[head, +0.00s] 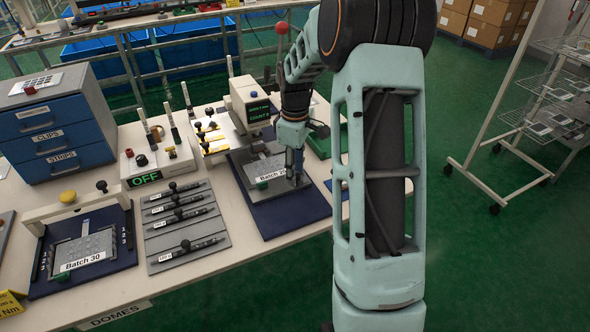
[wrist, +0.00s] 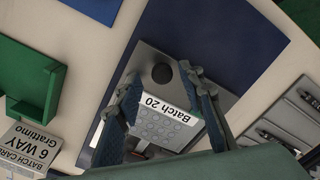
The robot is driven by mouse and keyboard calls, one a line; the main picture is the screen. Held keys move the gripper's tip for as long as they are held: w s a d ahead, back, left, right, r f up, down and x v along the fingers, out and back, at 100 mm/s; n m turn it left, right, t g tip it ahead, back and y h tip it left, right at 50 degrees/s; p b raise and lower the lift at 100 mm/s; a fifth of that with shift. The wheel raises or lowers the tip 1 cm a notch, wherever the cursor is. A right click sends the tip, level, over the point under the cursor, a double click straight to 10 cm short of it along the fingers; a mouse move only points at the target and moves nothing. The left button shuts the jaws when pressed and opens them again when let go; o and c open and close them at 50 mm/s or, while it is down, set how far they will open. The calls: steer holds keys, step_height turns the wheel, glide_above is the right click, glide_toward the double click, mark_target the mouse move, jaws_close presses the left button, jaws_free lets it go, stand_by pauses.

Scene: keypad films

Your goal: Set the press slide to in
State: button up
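The press (head: 250,103) is a cream machine with a lit counter screen at the back of the bench. Its grey slide (head: 247,172), with a plate labelled "Batch 20", lies on a dark blue base (head: 283,222) in front of the press head. The slide looks drawn out. In the wrist view, a round black knob (wrist: 162,73) stands at the edge of the slide (wrist: 150,57), beside the label. My gripper (head: 294,178) is low over the slide's right part. In the wrist view, my gripper's fingers (wrist: 160,78) are apart, one each side of the knob; contact cannot be told.
Left of the press are a grey plate (head: 160,250) with several black-knobbed sliders, a Batch 30 fixture (head: 80,285), and a box with an OFF display (head: 146,178). A green tray (wrist: 28,80) lies close to the slide. Blue drawers (head: 50,125) stand far left.

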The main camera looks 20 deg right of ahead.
step_height(320, 180, up, 12)
stand_by(0.5)
stand_by(0.3)
